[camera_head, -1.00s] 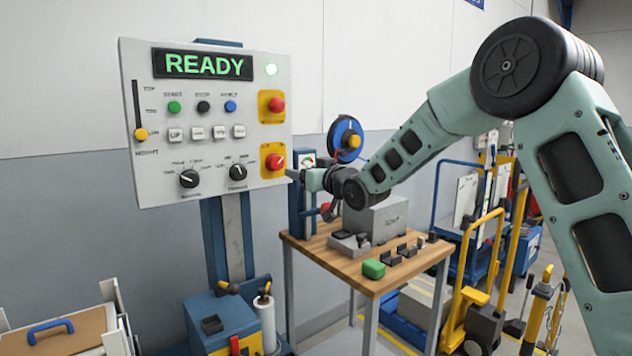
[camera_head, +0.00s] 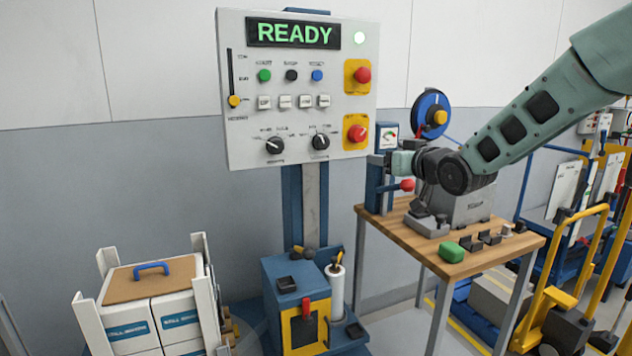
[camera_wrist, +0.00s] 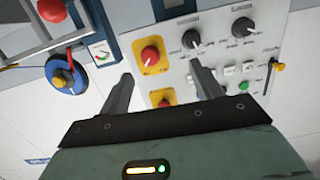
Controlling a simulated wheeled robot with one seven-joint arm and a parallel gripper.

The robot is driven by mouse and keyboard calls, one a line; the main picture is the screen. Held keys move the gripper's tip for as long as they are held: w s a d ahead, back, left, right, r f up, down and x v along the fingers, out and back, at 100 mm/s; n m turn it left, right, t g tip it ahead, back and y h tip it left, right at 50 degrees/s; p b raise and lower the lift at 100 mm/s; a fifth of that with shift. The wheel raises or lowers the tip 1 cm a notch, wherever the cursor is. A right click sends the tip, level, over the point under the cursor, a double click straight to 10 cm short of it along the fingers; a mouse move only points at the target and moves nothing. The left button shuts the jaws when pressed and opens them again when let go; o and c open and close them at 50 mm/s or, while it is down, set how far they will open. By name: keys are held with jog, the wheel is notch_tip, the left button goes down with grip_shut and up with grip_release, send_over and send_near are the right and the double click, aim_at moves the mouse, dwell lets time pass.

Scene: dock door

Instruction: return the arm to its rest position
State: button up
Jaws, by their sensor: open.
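My gripper (camera_wrist: 165,92) is open and empty in the wrist view, its two dark fingers spread apart in front of the control panel (camera_wrist: 225,40).
A wooden table (camera_head: 400,236) holds a grey box (camera_head: 470,208), a green block (camera_head: 452,252) and small dark parts. A blue reel (camera_head: 428,105) is behind the arm. A cart with white boxes (camera_head: 130,325) stands lower left; yellow-framed carts (camera_head: 575,270) stand right.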

jog(key=s+a+f+n+g+h+p, duration=0.1)
jog(key=s+a+f+g, duration=0.4)
jog(key=s, duration=0.5)
jog(key=s+a+f+n+g+p, duration=0.1)
jog(key=s+a+f+g, duration=0.2)
jog(key=s+a, duration=0.5)
jog(key=s+d+f+g+h, duration=0.1)
jog(key=s+g, duration=0.1)
jog(key=s, duration=0.7)
jog(key=s+d+f+n+g+h+p, duration=0.1)
jog(key=s+d+f+g, duration=0.1)
jog(key=s, duration=0.8)
jog(key=s+d+f+n+g+h, duration=0.1)
jog(key=s+g, duration=0.2)
jog(key=s, duration=0.6)
jog(key=shift+s+d+f+g+h+p, duration=0.2)
jog(key=shift+d+f+g+h+p, duration=0.1)
jog(key=shift+h, duration=0.1)
